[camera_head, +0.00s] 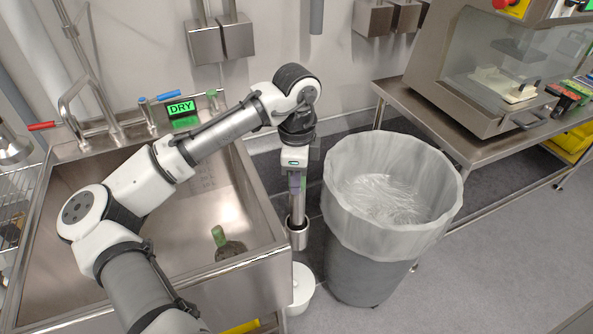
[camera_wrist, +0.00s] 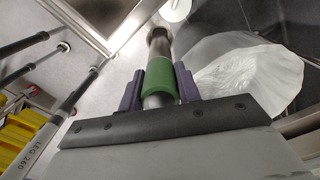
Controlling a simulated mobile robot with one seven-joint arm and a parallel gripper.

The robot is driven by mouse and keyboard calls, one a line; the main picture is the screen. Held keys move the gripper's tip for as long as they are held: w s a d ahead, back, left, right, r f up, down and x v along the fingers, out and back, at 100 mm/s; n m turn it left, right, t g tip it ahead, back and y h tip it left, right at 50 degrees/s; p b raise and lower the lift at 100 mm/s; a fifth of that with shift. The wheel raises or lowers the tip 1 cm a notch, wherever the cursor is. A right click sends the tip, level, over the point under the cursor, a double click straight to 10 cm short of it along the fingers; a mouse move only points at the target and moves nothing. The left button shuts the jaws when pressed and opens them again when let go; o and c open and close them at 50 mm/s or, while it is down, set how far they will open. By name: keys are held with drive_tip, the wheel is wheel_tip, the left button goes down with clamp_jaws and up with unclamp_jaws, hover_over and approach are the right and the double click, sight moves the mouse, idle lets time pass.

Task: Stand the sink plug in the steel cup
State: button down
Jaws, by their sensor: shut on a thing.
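The sink plug is a steel tube with a green sleeve; its green sleeve (camera_wrist: 158,82) sits between my fingers in the wrist view. My gripper (camera_head: 297,182) is shut on it and points down just outside the sink's right wall. The plug's steel tube (camera_head: 297,205) hangs upright below the fingers. The steel cup (camera_head: 298,238) is at the tube's lower end, beside the sink wall. It also shows in the wrist view (camera_wrist: 158,38). The tube's lower end appears to be within the cup's rim. Its tip is hidden, so I cannot tell whether it touches the bottom.
A steel sink (camera_head: 262,258) is left of my gripper; a green-necked object (camera_head: 221,240) lies in it. A lined bin (camera_head: 368,265) stands close on the right. A white container (camera_head: 301,290) is below the cup. A steel table (camera_head: 440,130) with a machine is farther right.

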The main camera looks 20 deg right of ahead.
drive_tip(key=c, duration=0.9)
unclamp_jaws()
drive_tip(key=shift+r, duration=0.1)
wheel_tip(320, 180, up, 14)
drive_tip(key=shift+f, duration=0.2)
